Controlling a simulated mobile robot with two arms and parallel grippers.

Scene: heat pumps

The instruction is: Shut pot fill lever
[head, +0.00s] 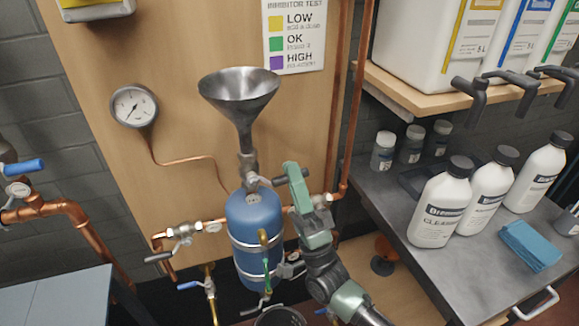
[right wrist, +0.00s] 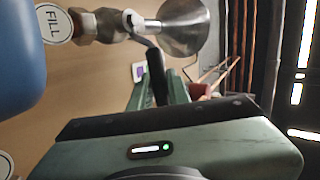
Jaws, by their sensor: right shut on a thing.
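The blue pot (head: 255,228) stands at the wooden board, with a metal funnel (head: 240,95) above it. The fill valve (head: 250,182) sits between them; in the right wrist view it shows next to a round FILL tag (right wrist: 54,24). Its lever, with a dark grip (right wrist: 156,76), points out to the right in the head view, crosswise to the upright funnel pipe. My right gripper (head: 291,176) is shut on the lever's grip, reaching from the lower right. The fingers partly hide the grip. My left gripper is not in view.
A pressure gauge (head: 134,106) hangs left of the funnel. Copper pipes (head: 337,130) run beside the pot, and another valve lever (head: 160,256) is low left. White bottles (head: 440,205) and a blue cloth (head: 530,245) are on the right bench, below a shelf of containers with taps (head: 468,92).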

